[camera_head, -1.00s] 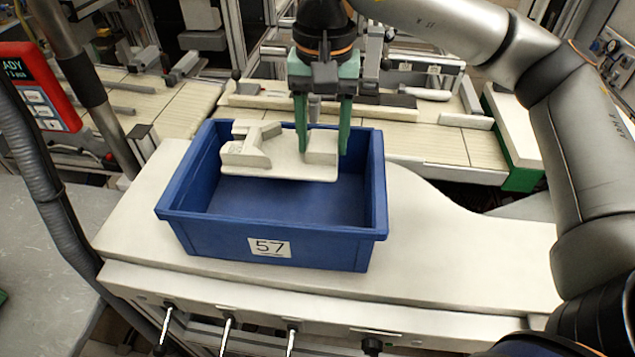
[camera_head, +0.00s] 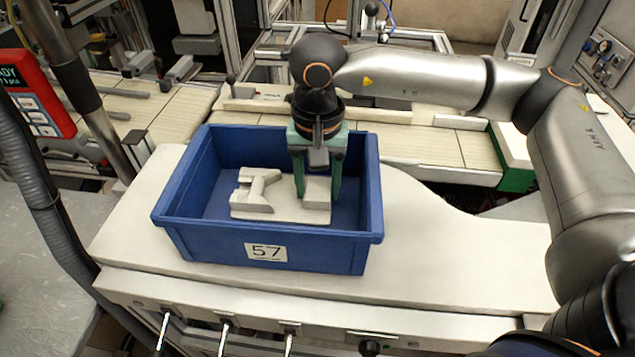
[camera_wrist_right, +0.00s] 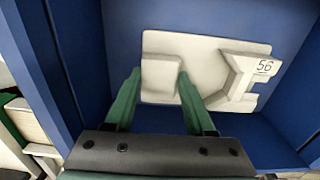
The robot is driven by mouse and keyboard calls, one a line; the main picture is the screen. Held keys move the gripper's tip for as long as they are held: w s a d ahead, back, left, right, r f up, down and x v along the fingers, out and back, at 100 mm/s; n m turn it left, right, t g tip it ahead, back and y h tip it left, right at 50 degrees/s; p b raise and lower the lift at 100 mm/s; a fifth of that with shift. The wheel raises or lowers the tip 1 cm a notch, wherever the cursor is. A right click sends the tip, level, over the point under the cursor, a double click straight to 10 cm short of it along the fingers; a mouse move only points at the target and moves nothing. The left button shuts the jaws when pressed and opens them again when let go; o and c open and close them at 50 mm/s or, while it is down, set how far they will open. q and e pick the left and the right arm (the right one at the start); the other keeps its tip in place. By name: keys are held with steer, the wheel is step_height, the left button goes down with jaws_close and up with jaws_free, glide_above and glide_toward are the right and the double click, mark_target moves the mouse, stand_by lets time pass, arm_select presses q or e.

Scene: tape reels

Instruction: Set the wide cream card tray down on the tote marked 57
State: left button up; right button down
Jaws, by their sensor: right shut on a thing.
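The cream card tray (camera_head: 285,213) is low inside the blue tote (camera_head: 205,243), whose front label reads 57. In the right wrist view the tray (camera_wrist_right: 205,62) is a flat plate with a small block and a larger angled raised part marked 56. My right gripper (camera_head: 319,192) reaches down into the tote. Its green fingers are shut on the tray's small block, at the tray's right in the head view; they also show in the right wrist view (camera_wrist_right: 159,76). I cannot tell whether the tray's underside touches the tote floor. My left gripper is out of view.
The tote stands on a pale bench (camera_head: 450,250) with free room to its right. The tote's walls surround the tray closely. A conveyor (camera_head: 440,147) runs behind, and a red panel (camera_head: 35,92) with a grey post stands at the left.

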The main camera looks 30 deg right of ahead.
steer(key=shift+c, duration=1.3)
jaws_free()
steer(key=shift+f, duration=0.1)
step_height(320, 180, up, 12)
steer(key=shift+r, duration=0.2)
